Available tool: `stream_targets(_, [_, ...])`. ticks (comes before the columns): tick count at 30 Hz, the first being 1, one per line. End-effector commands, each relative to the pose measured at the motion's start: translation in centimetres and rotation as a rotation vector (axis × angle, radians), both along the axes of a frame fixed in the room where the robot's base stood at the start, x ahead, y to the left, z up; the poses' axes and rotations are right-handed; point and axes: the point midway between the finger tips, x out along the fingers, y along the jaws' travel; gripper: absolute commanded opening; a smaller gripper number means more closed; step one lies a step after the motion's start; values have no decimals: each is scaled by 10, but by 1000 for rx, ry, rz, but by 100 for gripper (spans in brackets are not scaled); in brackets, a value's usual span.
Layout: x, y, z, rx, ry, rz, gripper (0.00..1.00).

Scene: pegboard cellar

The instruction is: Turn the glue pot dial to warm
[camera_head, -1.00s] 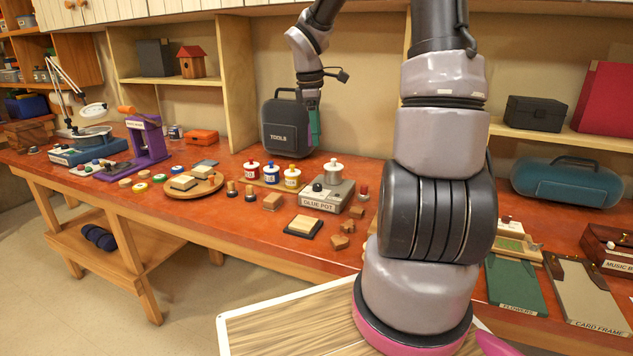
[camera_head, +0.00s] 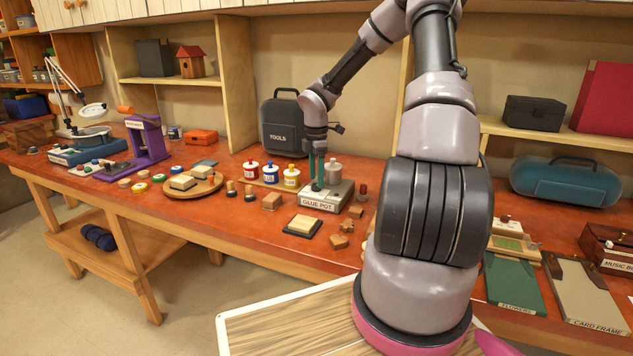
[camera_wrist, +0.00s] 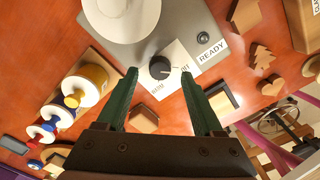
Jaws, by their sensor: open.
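The glue pot (camera_head: 326,198) is a grey box with a pale lidded pot on top and a "GLUE POT" label on its front. Its black dial (camera_wrist: 159,67) shows in the wrist view between printed "WARM" and "OFF" marks; its small light pointer line appears to face the "OFF" side. My gripper (camera_head: 316,184) is over the glue pot's left part and hides the dial in the head view. In the wrist view my gripper (camera_wrist: 158,75) is open, one green finger on each side of the dial. I cannot tell whether they touch it.
A "READY" label (camera_wrist: 211,51) is on the pot's base. Glue bottles (camera_head: 271,173) stand left of it. A dark pad with a wooden block (camera_head: 304,224) and small wooden shapes (camera_head: 341,242) lie in front. A tool case (camera_head: 284,126) stands behind.

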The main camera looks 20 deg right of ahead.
Motion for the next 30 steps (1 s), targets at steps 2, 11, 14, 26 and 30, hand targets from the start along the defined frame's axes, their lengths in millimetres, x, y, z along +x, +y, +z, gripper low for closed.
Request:
stream_targets(2, [0,0,-10,1,1,0,68])
stream_targets(11, [0,0,-21,-1,-1,-1,68])
stream_targets(14, [0,0,-21,-1,-1,-1,68])
stream_targets(26, [0,0,-21,-1,-1,-5,0])
stream_targets(30, [1,0,-20,-1,-2,-28,0])
